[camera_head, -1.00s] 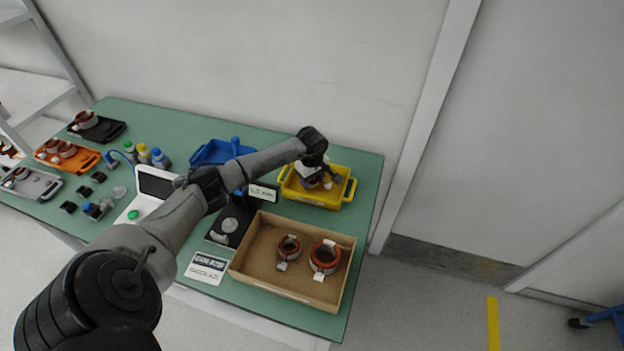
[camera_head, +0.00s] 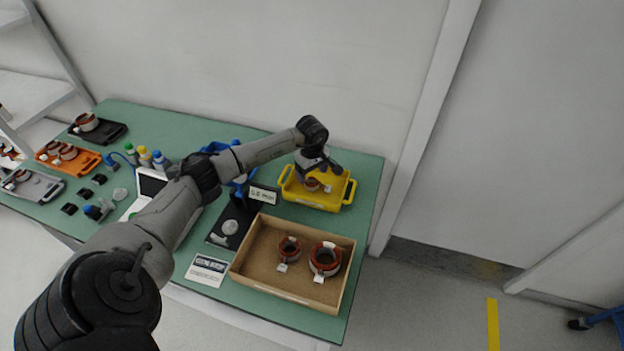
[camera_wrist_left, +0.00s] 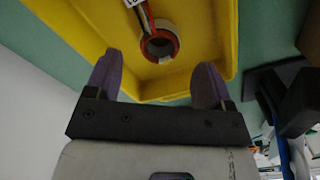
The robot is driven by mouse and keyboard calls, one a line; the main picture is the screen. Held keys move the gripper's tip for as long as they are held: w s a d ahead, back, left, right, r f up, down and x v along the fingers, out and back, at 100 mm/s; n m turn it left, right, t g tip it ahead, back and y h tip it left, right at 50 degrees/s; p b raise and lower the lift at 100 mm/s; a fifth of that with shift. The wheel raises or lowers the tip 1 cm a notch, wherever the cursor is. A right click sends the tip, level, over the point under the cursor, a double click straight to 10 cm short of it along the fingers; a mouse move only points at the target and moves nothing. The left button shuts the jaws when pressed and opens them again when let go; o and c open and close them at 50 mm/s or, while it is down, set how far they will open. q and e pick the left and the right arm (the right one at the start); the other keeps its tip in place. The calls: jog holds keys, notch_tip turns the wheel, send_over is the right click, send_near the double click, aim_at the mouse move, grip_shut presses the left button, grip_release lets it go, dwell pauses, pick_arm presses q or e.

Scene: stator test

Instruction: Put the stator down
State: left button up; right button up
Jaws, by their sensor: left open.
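A stator (camera_head: 312,184), a red-brown ring with a white tag, lies in the yellow tray (camera_head: 325,206) at the back right of the table. In the left wrist view the stator (camera_wrist_left: 160,42) rests on the floor of the yellow tray (camera_wrist_left: 235,35), apart from the fingers. My left gripper (camera_head: 318,172) is over the tray. Its two purple fingers are spread wide with nothing between them, as the left wrist view shows (camera_wrist_left: 158,82). My right gripper is in neither view.
A cardboard box (camera_head: 262,282) with two stators stands in front of the yellow tray. A black device (camera_head: 222,235) and a laptop-like white unit (camera_head: 150,190) are to the left. A blue bin (camera_head: 215,150) is behind my arm. Orange, black and grey trays stand far left.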

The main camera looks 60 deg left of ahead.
pick_arm(q)
notch_tip(320, 180, up, 7)
jog(key=shift+r, duration=0.2)
dwell(0.8)
